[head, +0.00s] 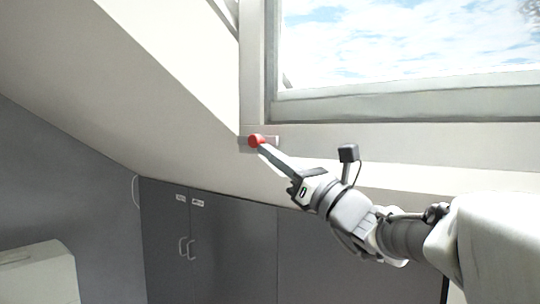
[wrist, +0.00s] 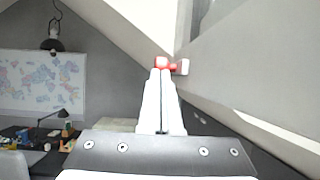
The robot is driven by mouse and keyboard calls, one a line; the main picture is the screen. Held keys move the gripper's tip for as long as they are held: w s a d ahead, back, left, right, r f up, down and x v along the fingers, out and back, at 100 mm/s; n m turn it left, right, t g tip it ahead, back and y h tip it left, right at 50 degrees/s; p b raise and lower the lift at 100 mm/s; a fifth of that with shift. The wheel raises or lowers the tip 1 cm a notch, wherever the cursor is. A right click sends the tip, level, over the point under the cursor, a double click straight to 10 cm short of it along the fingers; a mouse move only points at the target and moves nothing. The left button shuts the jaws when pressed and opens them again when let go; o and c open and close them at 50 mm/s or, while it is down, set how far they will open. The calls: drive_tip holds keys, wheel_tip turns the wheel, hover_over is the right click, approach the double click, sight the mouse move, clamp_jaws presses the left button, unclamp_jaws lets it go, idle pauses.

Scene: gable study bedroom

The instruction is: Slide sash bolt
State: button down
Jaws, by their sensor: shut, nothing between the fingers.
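The sash bolt has a red knob (head: 256,141) and a pale mount (head: 273,141) on the lower frame of the window (head: 400,102), near its left corner. In the wrist view the red knob (wrist: 162,63) shows just past the fingertips, with a white block (wrist: 182,67) to its right. My gripper (head: 262,149) is shut with nothing between its fingers, and its tips are at the knob, touching or very close; I cannot tell which. The fingers also show in the wrist view (wrist: 160,75). Part of the bolt behind the knob is hidden.
A sloped ceiling (head: 130,90) comes down close on the left of the window. Dark cupboards (head: 215,240) stand below the sill. A white box-like piece (head: 40,275) is at lower left. The wrist view shows a cluttered desk (wrist: 35,150) and a map (wrist: 42,90).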

sight(252, 140)
drive_tip(key=shift+w+a+r, duration=0.1)
drive_tip(key=shift+w+a, duration=0.05)
idle(0.3)
drive_tip(key=w+a, duration=0.2)
drive_tip(key=a, duration=0.1)
drive_tip(key=shift+w+a+b, duration=0.2)
drive_tip(key=shift+w+b, duration=0.15)
drive_tip(key=shift+r, duration=0.1)
drive_tip(key=shift+s+r, duration=0.1)
